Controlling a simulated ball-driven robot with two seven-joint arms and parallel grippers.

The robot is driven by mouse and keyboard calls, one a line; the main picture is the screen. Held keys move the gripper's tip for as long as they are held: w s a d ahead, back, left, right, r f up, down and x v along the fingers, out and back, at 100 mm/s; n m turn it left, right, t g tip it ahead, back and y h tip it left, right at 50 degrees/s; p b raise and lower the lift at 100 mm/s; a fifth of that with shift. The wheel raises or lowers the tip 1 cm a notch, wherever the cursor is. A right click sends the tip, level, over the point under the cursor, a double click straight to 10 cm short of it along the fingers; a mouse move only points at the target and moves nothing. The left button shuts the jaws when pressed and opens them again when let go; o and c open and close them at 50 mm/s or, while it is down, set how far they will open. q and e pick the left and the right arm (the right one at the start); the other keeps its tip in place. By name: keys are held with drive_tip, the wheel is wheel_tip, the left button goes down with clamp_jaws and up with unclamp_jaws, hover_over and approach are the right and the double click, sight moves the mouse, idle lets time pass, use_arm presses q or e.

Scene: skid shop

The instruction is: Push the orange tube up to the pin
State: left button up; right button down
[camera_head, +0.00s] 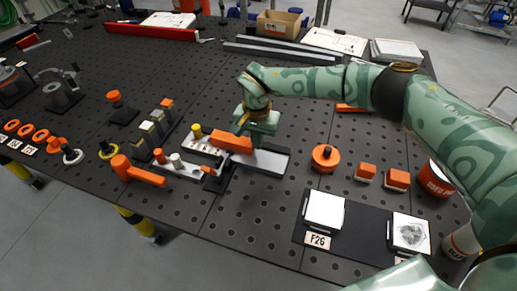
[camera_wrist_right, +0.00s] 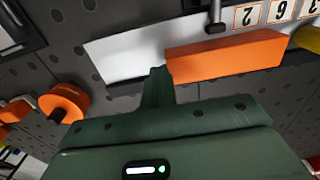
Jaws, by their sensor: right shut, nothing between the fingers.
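The orange tube (camera_head: 232,143) looks like a long block and lies at the left end of a pale metal channel (camera_head: 270,161) on the dark table. It also shows in the right wrist view (camera_wrist_right: 225,56). My right gripper (camera_head: 254,141) is shut and empty, low over the channel at the tube's right end. In the right wrist view its fingertips (camera_wrist_right: 160,80) are beside the tube's near end; I cannot tell whether they touch it. A small grey upright with a dark foot, possibly the pin (camera_wrist_right: 215,14), stands beside the channel. My left gripper is not in view.
A numbered strip (camera_head: 203,146) and a yellow peg (camera_head: 196,131) are left of the tube. A light block with pegs (camera_head: 178,167) sits in front. An orange round piece (camera_head: 325,157) stands to the right.

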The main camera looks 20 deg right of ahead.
sight(244, 141)
drive_tip(key=shift+w+a+f+b, duration=0.1)
drive_tip(key=shift+w+a+b, duration=0.3)
drive_tip(key=shift+a+b, duration=0.05)
drive_tip(key=shift+w+a, duration=0.15)
drive_tip(key=shift+a, duration=0.1)
drive_tip(key=shift+w+a+b, duration=0.65)
drive_tip(key=shift+a+b, duration=0.15)
drive_tip(key=shift+b, duration=0.4)
drive_tip(key=shift+s+d+r+p, duration=0.2)
drive_tip(key=shift+s+d+p, duration=0.25)
drive_tip(key=shift+p, duration=0.25)
wheel_tip(244, 141, up, 7)
drive_tip(key=p, duration=0.4)
drive_tip(key=shift+w, duration=0.1)
drive_tip(key=shift+f, duration=0.1)
drive_tip(key=shift+f, duration=0.1)
